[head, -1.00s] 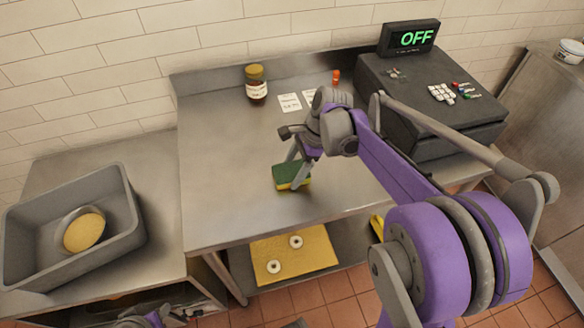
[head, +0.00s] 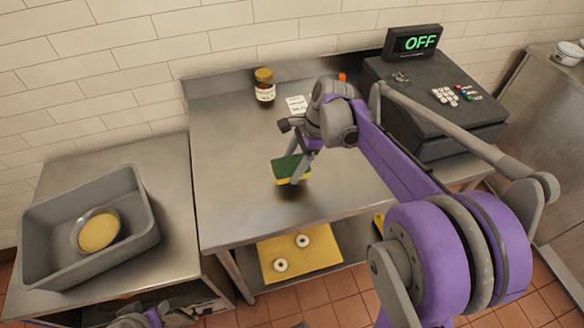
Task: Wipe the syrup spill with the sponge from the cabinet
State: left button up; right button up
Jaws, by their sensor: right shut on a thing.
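A sponge (head: 284,171), green on top and yellow below, is at the middle of the steel table (head: 230,205). My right gripper (head: 300,172) is shut on the sponge, its fingers pointing down at it. The sponge is at or just above the steel top; I cannot tell whether it touches. I see no clear syrup spill; the arm and gripper hide part of the table. My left gripper (head: 150,318) is only partly in view at the bottom edge, and its jaws cannot be made out.
A jar with a yellow lid (head: 264,86) and paper labels (head: 297,104) are at the back. A black register (head: 430,105) reading OFF stands right. A grey bin (head: 140,238) with a round yellowish item (head: 98,232) is left. A yellow board (head: 325,252) lies on the lower shelf.

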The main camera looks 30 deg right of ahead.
aim_at(287, 166)
jog(key=shift+r+p, duration=0.95)
jog(key=shift+r, duration=1.05)
pick_arm(q)
jog(key=r, duration=0.2)
jog(key=shift+w+a+r, duration=0.3)
jog(key=shift+a+r, duration=0.1)
pick_arm(e)
jog(key=shift+a, duration=0.1)
jog(key=shift+f, duration=0.1)
